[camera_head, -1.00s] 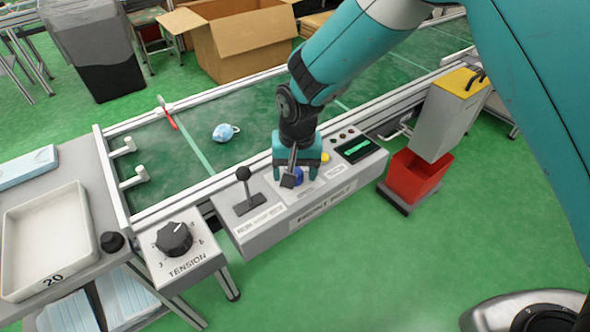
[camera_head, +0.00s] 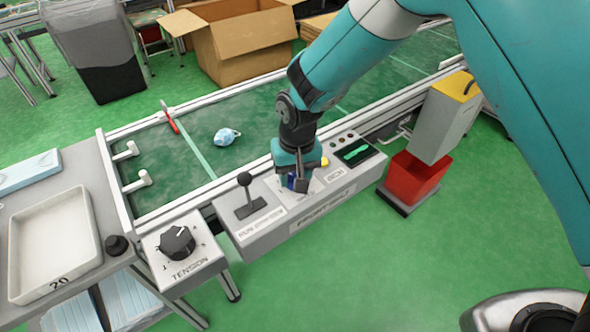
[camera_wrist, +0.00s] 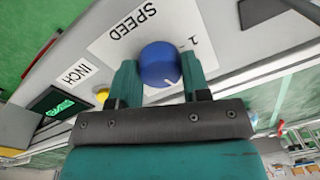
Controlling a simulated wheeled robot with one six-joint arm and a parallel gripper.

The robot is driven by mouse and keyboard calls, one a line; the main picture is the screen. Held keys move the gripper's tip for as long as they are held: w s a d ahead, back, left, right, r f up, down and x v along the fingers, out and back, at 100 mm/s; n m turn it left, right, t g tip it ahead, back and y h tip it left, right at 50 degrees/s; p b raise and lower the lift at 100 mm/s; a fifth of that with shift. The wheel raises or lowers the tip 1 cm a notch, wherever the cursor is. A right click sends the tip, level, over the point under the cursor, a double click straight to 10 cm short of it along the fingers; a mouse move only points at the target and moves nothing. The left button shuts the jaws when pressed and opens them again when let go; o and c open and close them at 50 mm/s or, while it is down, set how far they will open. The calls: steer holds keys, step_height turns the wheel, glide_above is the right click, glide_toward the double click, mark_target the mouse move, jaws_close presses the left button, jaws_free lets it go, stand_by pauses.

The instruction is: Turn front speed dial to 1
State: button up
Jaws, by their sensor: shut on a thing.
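The blue speed dial (camera_wrist: 160,63) sits on the grey front panel (camera_head: 326,208), beside the printed word SPEED. In the wrist view, my gripper (camera_wrist: 160,68) has one finger on each side of the dial and is shut on it. A short white mark shows on the dial's lower right edge, and a printed 1 (camera_wrist: 192,43) is on the panel to its upper right. Other numerals around the dial are hidden or out of view.
A black-knobbed lever (camera_head: 245,180) stands left of the dial. A yellow button (camera_head: 324,162) and a green display (camera_head: 355,151) are to its right. The tension dial (camera_head: 177,243) is on a separate box at left. A blue mask (camera_head: 227,137) lies on the conveyor behind; a red bin (camera_head: 412,178) stands right.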

steer(key=n+p, duration=0.2)
steer(key=n, duration=0.2)
steer(key=shift+r, duration=0.15)
steer(key=n+p, duration=0.2)
steer(key=n, duration=0.2)
steer(key=n+p, duration=0.1)
steer(key=n, duration=0.2)
steer(key=shift+w+n, duration=0.1)
steer(key=shift+n, duration=0.2)
steer(key=shift+n+h+p, duration=0.3)
steer(key=shift+n+p, duration=0.1)
steer(key=shift+n, duration=1.5)
steer(key=o, duration=0.9)
steer(key=r, duration=0.5)
steer(key=r+p, duration=0.1)
steer(key=r, duration=1.1)
steer(key=shift+w+r, duration=0.1)
steer(key=shift+w, duration=0.3)
